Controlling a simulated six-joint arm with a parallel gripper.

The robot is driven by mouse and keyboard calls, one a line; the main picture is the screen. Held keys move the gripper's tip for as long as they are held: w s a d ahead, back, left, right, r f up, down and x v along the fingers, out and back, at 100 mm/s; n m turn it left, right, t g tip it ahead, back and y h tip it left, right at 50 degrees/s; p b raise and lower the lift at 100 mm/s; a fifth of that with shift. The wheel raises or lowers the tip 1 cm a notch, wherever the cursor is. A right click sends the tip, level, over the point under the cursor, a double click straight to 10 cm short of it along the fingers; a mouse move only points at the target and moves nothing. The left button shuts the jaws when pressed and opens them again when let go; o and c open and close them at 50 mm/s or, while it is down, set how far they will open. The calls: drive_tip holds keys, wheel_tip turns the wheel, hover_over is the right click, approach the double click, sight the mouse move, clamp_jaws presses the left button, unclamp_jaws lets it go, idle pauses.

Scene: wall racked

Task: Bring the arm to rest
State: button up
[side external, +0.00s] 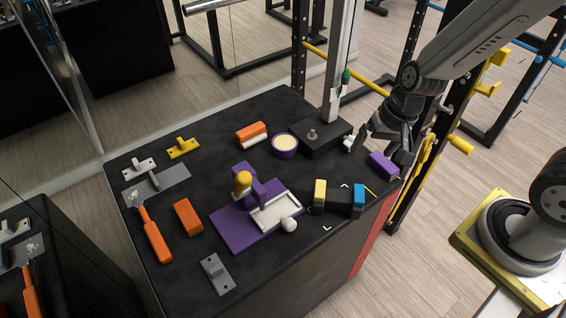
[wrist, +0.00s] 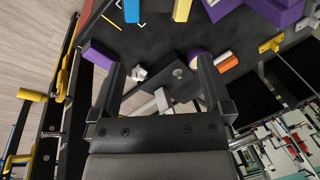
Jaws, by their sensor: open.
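My gripper (side external: 384,146) is above the right back part of the black table (side external: 195,262), pointing down. In the wrist view my gripper (wrist: 161,72) has its two fingers spread wide apart with nothing held between them. A purple block (side external: 382,164) lies near the table's right edge, close to the gripper in the side view. The block also shows in the wrist view (wrist: 97,55), beyond the left finger. A small white piece (side external: 348,143) is just left of the gripper, and whether they touch is unclear.
A dark base with a post (side external: 325,140) stands at the back. A yellow-fitted rack (side external: 426,150) stands beyond the right edge.

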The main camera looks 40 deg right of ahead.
drive_tip(key=d+r+n, duration=0.1)
drive_tip(key=n, duration=0.1)
drive_tip(key=s+d+n+h, duration=0.1)
drive_tip(key=n, duration=0.1)
drive_tip(key=d+r+n, duration=0.1)
drive_tip(key=n, duration=0.1)
drive_tip(key=shift+s+r+h, duration=0.25)
drive_tip(key=shift+r+h, duration=0.1)
drive_tip(key=shift+h, duration=0.05)
